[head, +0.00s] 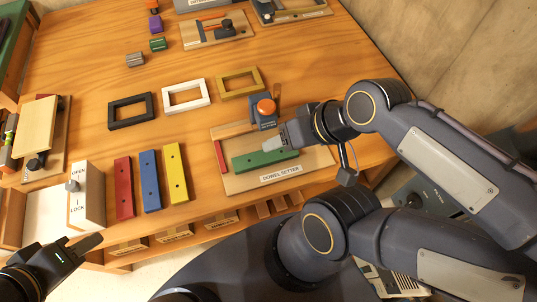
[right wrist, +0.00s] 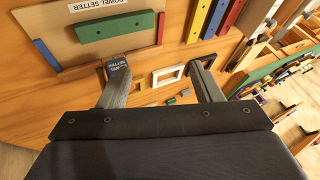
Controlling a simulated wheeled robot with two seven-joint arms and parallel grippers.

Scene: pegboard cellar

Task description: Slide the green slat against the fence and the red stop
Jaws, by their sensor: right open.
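The green slat (head: 266,158) lies on the DOWEL SETTER board (head: 240,184), its left end close to the red stop (head: 221,157). In the right wrist view the green slat (right wrist: 115,27) also lies close to the red stop (right wrist: 161,28), with a narrow gap at most. A pale wooden strip (head: 236,130) runs along the board's far side; I cannot tell if it is the fence. My right gripper (head: 280,140) is over the slat's far side; its fingers are apart and empty in the right wrist view (right wrist: 162,85). My left gripper (head: 76,241) is at lower left, fingers apart, empty.
Red (head: 123,188), blue (head: 150,181) and yellow (head: 176,173) slats lie left of the board. An OPEN/LOCK block (head: 86,196) stands farther left. Black, white (head: 186,107) and tan frames lie beyond.

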